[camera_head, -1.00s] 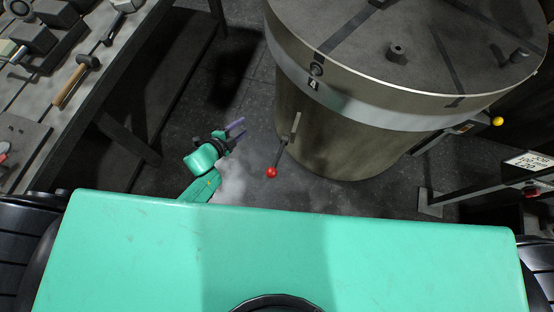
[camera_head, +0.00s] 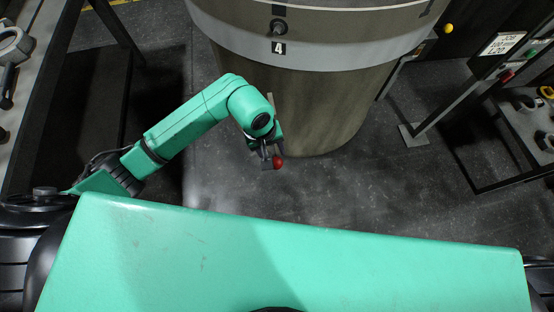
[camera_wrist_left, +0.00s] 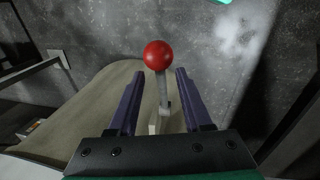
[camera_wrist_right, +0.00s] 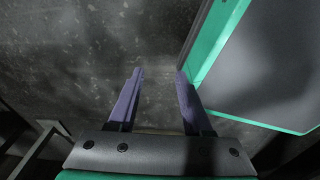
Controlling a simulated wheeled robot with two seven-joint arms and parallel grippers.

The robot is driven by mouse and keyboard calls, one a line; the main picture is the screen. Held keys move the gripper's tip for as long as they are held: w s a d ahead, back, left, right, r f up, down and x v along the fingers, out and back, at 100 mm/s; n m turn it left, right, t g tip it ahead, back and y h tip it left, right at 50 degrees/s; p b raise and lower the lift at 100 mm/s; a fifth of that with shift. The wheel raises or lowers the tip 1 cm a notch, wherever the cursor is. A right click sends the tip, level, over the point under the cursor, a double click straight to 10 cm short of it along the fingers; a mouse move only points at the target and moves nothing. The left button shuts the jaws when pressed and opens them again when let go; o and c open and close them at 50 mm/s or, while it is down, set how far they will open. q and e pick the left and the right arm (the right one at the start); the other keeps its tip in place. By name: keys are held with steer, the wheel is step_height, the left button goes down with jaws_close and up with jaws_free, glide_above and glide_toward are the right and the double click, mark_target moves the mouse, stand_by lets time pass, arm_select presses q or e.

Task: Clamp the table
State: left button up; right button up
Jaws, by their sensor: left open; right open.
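The table is a big round drum (camera_head: 318,100) with a pale band and a plate marked 4 (camera_head: 278,48). A lever with a red ball knob (camera_head: 278,162) sticks out from its side. My left gripper (camera_head: 268,158) is at the lever, partly hidden by its own wrist. In the left wrist view the red knob (camera_wrist_left: 157,55) and its grey lever (camera_wrist_left: 163,92) lie between the two open purple fingers of the left gripper (camera_wrist_left: 156,85), with gaps on both sides. My right gripper (camera_wrist_right: 158,75) is open and empty in the right wrist view, above the floor.
A dark workbench (camera_head: 45,95) stands at the left. A stand with a sign (camera_head: 502,43) and a side table with parts (camera_head: 530,125) are at the right. A yellow knob (camera_head: 447,28) shows near the drum's right side. The floor in front of the drum is clear.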

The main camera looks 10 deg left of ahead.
arm_select(q)
steer(key=f, duration=0.5)
steer(key=d+f, duration=0.1)
steer(key=f, duration=0.1)
steer(key=shift+w+d+f, duration=0.1)
steer(key=shift+w+f, duration=0.1)
steer(key=shift+w, duration=0.05)
jaws_close()
steer(key=shift+s+f, duration=0.15)
steer(key=shift+s, duration=0.1)
stand_by(0.6)
